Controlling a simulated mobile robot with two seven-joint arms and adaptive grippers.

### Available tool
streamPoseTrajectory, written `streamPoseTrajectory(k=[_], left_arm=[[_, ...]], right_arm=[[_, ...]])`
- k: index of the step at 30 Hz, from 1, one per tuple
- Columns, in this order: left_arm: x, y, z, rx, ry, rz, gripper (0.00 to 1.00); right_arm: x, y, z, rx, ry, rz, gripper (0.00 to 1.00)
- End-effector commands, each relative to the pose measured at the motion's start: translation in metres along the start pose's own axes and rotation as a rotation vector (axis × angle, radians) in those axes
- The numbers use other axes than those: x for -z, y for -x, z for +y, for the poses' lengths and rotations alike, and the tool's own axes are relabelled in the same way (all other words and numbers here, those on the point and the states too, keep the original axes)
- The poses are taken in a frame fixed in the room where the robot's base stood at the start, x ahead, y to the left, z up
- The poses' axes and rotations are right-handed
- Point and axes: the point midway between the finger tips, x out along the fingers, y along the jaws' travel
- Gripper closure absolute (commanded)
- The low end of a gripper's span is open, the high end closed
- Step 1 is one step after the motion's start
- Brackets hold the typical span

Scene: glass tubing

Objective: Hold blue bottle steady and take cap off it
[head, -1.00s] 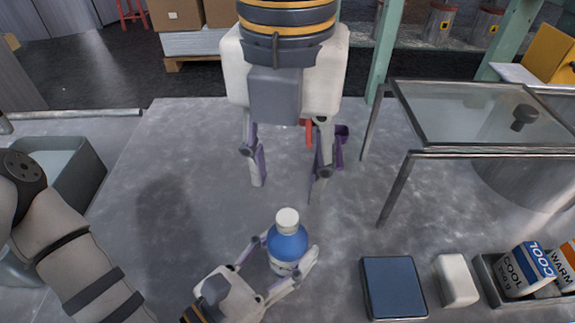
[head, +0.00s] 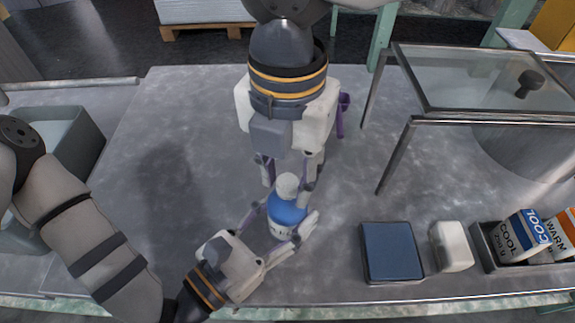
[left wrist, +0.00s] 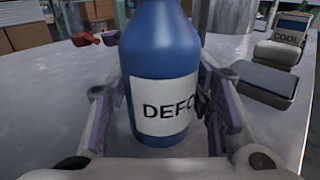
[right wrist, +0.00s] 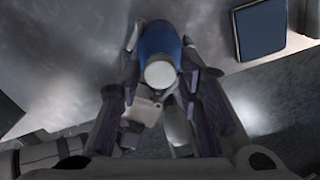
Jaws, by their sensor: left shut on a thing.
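The blue bottle (head: 287,210) stands upright on the grey table, with its white cap (head: 288,184) still on top. My left gripper (head: 281,226) is shut around the bottle's body. The left wrist view shows the bottle (left wrist: 160,50) between the fingers, its white label reading "DEFO". My right gripper (head: 288,180) is above and behind the bottle, with a finger on each side of the cap. In the right wrist view the cap (right wrist: 160,74) lies between the open fingers, with gaps at both sides.
A blue-topped box (head: 391,252), a white block (head: 452,246) and a tray (head: 490,262) with COOL and WARM packs lie to the right. A glass-topped metal stand (head: 480,85) is at the back right. A grey bin (head: 75,145) is at the left. The table's left middle is clear.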

Motion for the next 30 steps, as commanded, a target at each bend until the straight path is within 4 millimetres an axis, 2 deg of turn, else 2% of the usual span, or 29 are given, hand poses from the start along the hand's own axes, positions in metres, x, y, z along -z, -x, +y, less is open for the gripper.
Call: streamPoseTrajectory(k=[1,3,8,11,14,30], left_arm=[[0.0001,0.0000,0.0001,0.000,0.000,0.000,1.00],[0.0001,0.0000,0.0001,0.000,0.000,0.000,1.00],[0.0001,0.0000,0.0000,0.000,-0.001,0.000,1.00],[0.0001,0.0000,0.0000,0.000,-0.001,0.000,1.00],[0.0001,0.0000,0.0000,0.000,-0.001,0.000,1.00],[0.0002,0.0000,-0.0001,0.000,0.000,0.000,1.00]], right_arm=[[0.0000,0.0001,0.0001,0.000,0.000,0.000,0.86],[0.0000,0.0002,0.0001,0.000,0.000,0.000,1.00],[0.0001,0.0003,0.0002,0.000,0.026,0.000,1.00],[0.0006,0.0002,0.0004,-0.001,0.202,0.002,1.00],[0.0006,0.0004,0.0005,-0.001,0.544,0.000,1.00],[0.0013,0.0019,0.0002,0.000,2.599,-0.007,1.00]])
